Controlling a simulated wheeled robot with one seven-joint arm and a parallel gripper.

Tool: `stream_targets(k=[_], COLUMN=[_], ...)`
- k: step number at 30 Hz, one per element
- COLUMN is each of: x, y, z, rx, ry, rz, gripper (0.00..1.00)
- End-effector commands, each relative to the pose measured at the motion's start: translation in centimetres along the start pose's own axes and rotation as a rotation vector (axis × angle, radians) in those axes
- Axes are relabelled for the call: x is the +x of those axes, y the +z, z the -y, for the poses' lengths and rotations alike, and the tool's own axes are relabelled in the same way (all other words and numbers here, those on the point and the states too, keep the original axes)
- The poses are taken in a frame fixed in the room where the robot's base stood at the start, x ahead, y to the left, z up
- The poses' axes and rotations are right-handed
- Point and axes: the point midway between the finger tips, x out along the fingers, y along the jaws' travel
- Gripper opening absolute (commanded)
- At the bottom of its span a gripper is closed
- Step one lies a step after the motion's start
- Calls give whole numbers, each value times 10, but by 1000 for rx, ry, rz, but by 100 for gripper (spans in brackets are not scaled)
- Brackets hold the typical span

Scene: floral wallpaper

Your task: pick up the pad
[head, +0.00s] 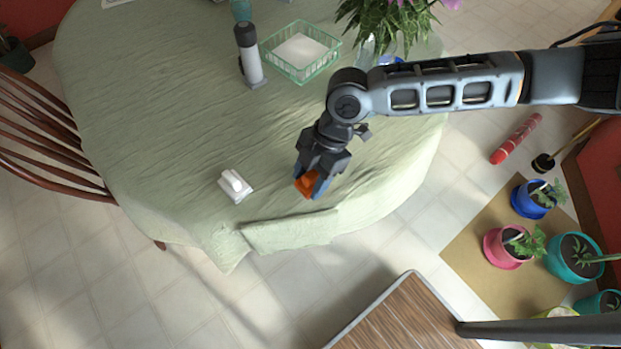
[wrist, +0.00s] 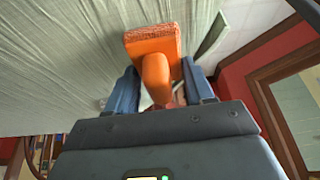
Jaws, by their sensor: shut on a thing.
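The pad is an orange block with a rounded handle and a rough reddish face; it shows between my fingers in the wrist view (wrist: 153,45) and as a small orange patch in the head view (head: 306,184). My gripper (head: 311,187) is over the front right part of the table and is shut on the pad. In the wrist view, the blue fingers of my gripper (wrist: 158,88) stand on both sides of the pad's handle. The fingers hide part of the pad in the head view. I cannot tell whether the pad touches the cloth.
The table (head: 160,110) has a green cloth. A white handled object (head: 235,186) lies left of my gripper. A green basket (head: 300,52), a grey and black cylinder (head: 249,55) and a plant (head: 385,22) stand at the back. A wooden chair (head: 45,140) is at the left.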

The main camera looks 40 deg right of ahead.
Motion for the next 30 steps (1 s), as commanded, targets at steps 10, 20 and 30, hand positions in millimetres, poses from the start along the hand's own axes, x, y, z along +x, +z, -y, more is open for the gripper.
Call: stream_targets(k=[10, 20, 30], x=[-64, -115, -126], y=[18, 50, 57], z=[22, 52, 59], rx=[5, 2, 9], ry=[5, 3, 4], rz=[1, 1, -1], gripper=[16, 16, 16])
